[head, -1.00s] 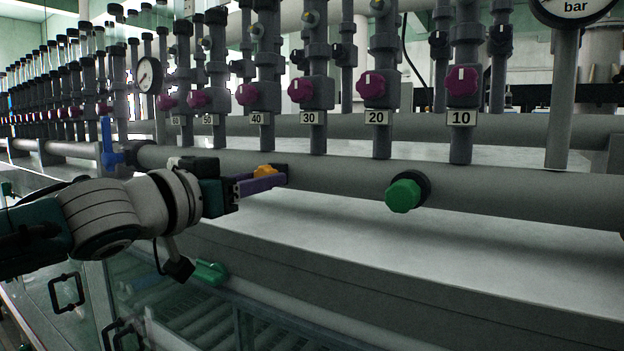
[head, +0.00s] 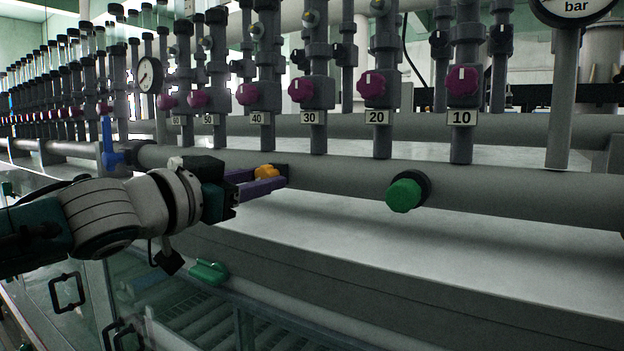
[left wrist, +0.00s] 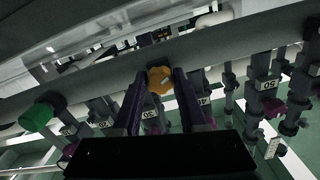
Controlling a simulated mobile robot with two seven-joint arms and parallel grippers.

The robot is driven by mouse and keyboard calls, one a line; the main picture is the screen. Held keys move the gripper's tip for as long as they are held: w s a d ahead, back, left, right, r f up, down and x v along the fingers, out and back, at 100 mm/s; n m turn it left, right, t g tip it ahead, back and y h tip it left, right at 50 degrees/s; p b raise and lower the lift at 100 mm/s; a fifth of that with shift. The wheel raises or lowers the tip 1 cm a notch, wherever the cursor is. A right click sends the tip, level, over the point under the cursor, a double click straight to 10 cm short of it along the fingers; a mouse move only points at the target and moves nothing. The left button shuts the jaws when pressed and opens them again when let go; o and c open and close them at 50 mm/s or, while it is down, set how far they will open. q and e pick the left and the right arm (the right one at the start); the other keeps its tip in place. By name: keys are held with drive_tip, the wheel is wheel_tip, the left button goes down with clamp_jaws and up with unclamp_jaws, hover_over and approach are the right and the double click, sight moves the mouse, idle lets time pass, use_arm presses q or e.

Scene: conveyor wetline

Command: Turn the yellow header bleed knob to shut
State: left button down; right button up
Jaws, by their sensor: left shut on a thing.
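The yellow bleed knob (head: 266,172) sits on the front of the grey header pipe (head: 330,172), left of the green knob. My left gripper (head: 262,181) reaches it from the left, its two purple fingers on either side of the knob, shut on it. In the left wrist view the yellow knob (left wrist: 160,80) shows between the tips of the purple fingers (left wrist: 162,86), with a pale mark on its face. Part of the knob is hidden by the fingers in the head view. My right gripper is not in view.
A green knob (head: 404,195) stands out from the same pipe to the right. A blue valve handle (head: 109,145) is at the left. Purple knobs (head: 301,90) on numbered uprights stand above the pipe. A grey ledge (head: 400,255) runs below it.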

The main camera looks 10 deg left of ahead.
use_arm(q)
drive_tip(key=m, duration=0.6)
drive_tip(key=shift+m, duration=0.3)
drive_tip(key=m, duration=0.5)
drive_tip(key=shift+r, duration=0.1)
drive_tip(key=m, duration=0.6)
drive_tip(key=shift+m, duration=0.3)
drive_tip(key=m, duration=0.5)
drive_tip(key=shift+r, duration=0.1)
drive_tip(key=shift+c, duration=2.2)
unclamp_jaws()
drive_tip(key=shift+a, duration=0.1)
